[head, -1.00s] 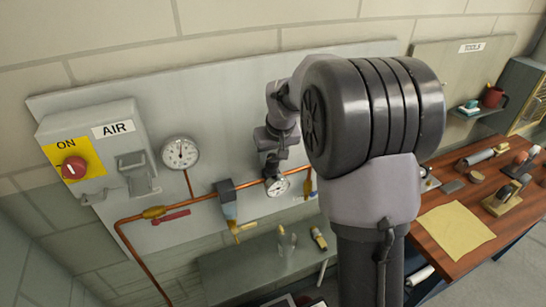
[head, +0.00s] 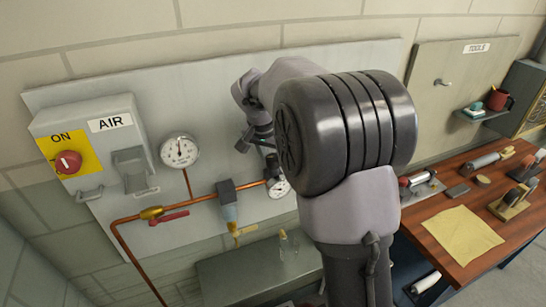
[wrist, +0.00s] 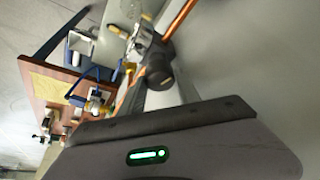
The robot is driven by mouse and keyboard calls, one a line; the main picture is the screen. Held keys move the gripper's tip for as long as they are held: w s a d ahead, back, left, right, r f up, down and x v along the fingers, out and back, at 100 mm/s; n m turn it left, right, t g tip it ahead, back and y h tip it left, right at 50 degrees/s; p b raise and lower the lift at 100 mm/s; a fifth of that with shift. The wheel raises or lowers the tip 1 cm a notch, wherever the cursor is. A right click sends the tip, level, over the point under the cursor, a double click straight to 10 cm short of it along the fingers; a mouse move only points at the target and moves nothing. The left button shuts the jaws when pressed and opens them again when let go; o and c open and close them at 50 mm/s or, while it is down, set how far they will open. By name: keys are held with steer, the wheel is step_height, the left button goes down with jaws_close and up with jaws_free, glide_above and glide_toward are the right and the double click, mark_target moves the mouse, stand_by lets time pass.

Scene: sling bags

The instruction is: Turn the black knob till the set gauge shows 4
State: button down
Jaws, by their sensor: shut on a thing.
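The set gauge (head: 279,187) is a small white dial on the copper pipe, partly covered by my arm; its reading is too small to tell. The black knob (head: 272,166) sits just above it, largely hidden by my gripper (head: 268,155). My gripper reaches down to the knob from the upper left and is shut on it. In the wrist view a dark round part (wrist: 158,71), which looks like the knob, shows just past my gripper's front edge. The fingertips are hard to make out there.
A larger gauge (head: 179,150) stands left on the grey panel, above a red-handled valve (head: 170,217) and a blue-grey filter (head: 228,200). The switch box (head: 95,150) is at far left. A wooden bench (head: 420,220) with tools stands right.

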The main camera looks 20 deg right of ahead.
stand_by(0.3)
steer(key=c, duration=1.3)
jaws_free()
steer(key=o, duration=0.4)
steer(key=shift+d+r, duration=0.1)
steer(key=shift+o, duration=0.2)
